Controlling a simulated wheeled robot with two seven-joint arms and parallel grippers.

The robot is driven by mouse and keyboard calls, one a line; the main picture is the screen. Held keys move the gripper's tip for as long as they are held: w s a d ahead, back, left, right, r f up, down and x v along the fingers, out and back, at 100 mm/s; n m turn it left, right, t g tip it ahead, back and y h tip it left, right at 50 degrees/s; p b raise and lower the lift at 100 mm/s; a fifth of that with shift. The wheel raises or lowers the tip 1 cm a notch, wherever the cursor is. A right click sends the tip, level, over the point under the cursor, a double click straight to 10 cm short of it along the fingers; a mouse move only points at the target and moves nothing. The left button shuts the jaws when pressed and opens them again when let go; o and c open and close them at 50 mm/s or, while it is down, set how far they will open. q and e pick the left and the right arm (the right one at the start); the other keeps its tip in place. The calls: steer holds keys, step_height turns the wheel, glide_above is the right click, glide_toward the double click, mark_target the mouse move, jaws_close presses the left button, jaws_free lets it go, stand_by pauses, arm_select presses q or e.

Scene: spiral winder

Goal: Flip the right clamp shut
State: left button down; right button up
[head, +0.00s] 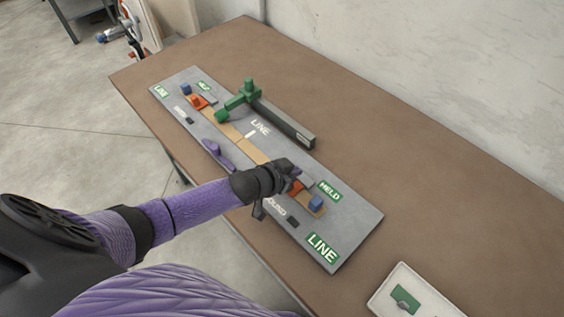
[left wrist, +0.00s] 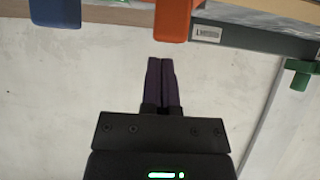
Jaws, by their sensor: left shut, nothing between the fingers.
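The right clamp is an orange piece (head: 296,187) on the near right part of the grey board (head: 345,228), between a HELD label and a dark marking. It is partly covered by my left gripper (head: 284,174), which is right beside it. In the left wrist view the orange clamp (left wrist: 172,20) hangs into the top of the picture, just beyond the fingertips of my left gripper (left wrist: 160,64). The fingers are together with nothing between them. My right gripper is not in view.
A blue block (head: 316,203) sits beside the right clamp. The left orange clamp (head: 198,102) and another blue block (head: 186,88) are at the board's far end. A white tray (head: 375,300) is at lower right.

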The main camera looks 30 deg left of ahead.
arm_select(q)
steer(key=r+p, duration=0.3)
steer(key=r, duration=0.1)
steer(key=shift+s+a, duration=0.1)
steer(key=shift+s, duration=0.2)
steer(key=s+a+f, duration=0.1)
steer(key=s, duration=0.1)
steer(key=s+a+f, duration=0.1)
steer(key=s+f, duration=0.1)
steer(key=s, duration=0.1)
steer(key=s+a+f, duration=0.1)
steer(key=s, duration=0.2)
steer(key=shift+s+f, duration=0.15)
steer(key=shift+f, duration=0.05)
